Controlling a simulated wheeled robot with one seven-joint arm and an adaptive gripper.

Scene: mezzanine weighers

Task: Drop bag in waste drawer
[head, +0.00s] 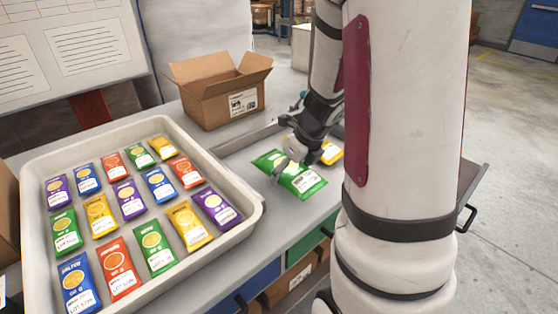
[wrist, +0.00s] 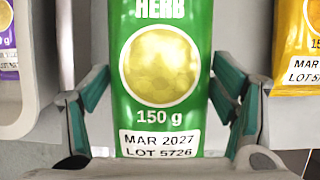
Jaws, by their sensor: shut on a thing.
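A green bag (head: 289,174) is in my gripper (head: 297,150), over the grey worktop beside the tray. In the wrist view the green bag (wrist: 160,112) reads HERB, 150 g, MAR 2027, LOT 5726. The teal-padded fingers of my gripper (wrist: 163,85) are at its two sides, shut on it. I cannot tell in the head view whether the bag touches the worktop. Below the worktop are a blue drawer front (head: 250,287) and a green drawer front (head: 308,243). Which drawer is for waste cannot be told; my arm hides part of that side.
A large pale tray (head: 237,184) holds rows of coloured bags at left. A yellow bag (head: 331,152) lies just right of the green one. An open cardboard box (head: 215,98) stands behind. A black handle (head: 467,218) shows right of my arm. Concrete floor lies beyond.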

